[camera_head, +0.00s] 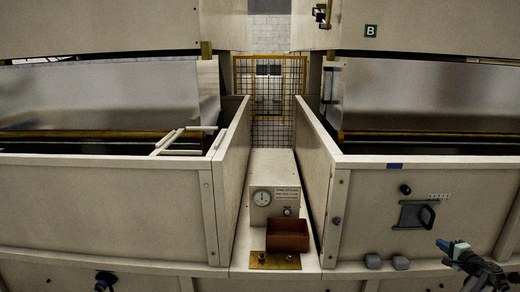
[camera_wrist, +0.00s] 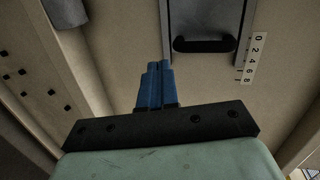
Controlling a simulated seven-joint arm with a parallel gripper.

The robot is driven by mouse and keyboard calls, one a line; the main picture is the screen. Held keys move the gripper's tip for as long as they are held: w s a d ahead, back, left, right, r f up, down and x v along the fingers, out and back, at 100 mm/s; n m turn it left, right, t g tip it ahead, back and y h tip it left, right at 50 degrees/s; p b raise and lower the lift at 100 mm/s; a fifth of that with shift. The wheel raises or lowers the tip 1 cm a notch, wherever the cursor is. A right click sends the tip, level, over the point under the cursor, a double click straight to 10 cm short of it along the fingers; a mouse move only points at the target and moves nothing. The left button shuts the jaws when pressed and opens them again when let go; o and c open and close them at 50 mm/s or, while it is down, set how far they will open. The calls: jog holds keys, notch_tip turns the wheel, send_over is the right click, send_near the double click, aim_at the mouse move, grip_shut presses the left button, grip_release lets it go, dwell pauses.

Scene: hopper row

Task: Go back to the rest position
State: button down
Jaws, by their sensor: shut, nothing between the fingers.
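My gripper (camera_head: 440,244) is at the lower right of the head view, in front of the right hopper's pale front wall (camera_head: 372,212). It lies below and a little right of the dark slide plate with a black handle (camera_head: 416,214). In the wrist view my gripper's blue fingers (camera_wrist: 156,68) are together with nothing between them. The black handle (camera_wrist: 205,44) and its plate show beyond the fingertips, with a clear gap in the picture. I cannot tell the exact distance to the wall.
A number scale (camera_wrist: 250,58) is beside the plate. A box with a dial (camera_head: 273,196) and a reddish-brown bin (camera_head: 287,235) stand between the hoppers. A pale frame (camera_head: 184,141) rests on the left hopper's rim.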

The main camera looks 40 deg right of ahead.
jog(key=w+a+f+n+g+y, duration=0.1)
jog(key=a+f+n+g+y, duration=0.35)
jog(key=a+f, duration=1.3)
jog(key=w+a+f+n+g+y, duration=0.2)
jog(key=w+a+f, duration=0.3)
jog(key=a, duration=0.4)
jog(key=w+a+f+n+g+y, duration=0.25)
jog(key=w+a+f, duration=0.3)
jog(key=a, duration=0.35)
jog(key=w+a+f+n+g+y, duration=0.1)
jog(key=w+a+f+g+y, duration=0.15)
jog(key=w+a+f, duration=0.45)
jog(key=w+a+f+n+g, duration=0.1)
jog(key=a+n, duration=0.1)
jog(key=a, duration=0.6)
jog(key=w+a+f+n+g+y, duration=0.1)
jog(key=w+a+n+g, duration=0.1)
jog(key=a, duration=0.7)
jog(key=w+a+f+n+g, duration=0.1)
jog(key=a+f+n, duration=0.15)
jog(key=a, duration=0.55)
jog(key=s+a+f+n+g+h, duration=0.1)
jog(key=a+n, duration=0.3)
jog(key=a, duration=0.6)
jog(key=s+a+f+n+g+h, duration=0.1)
jog(key=s+a+n+g+h, duration=0.1)
jog(key=a, duration=0.9)
jog(key=shift+s+a+f+n, duration=0.3)
jog(key=shift+s+f+n, duration=0.15)
jog(key=shift+n, duration=0.8)
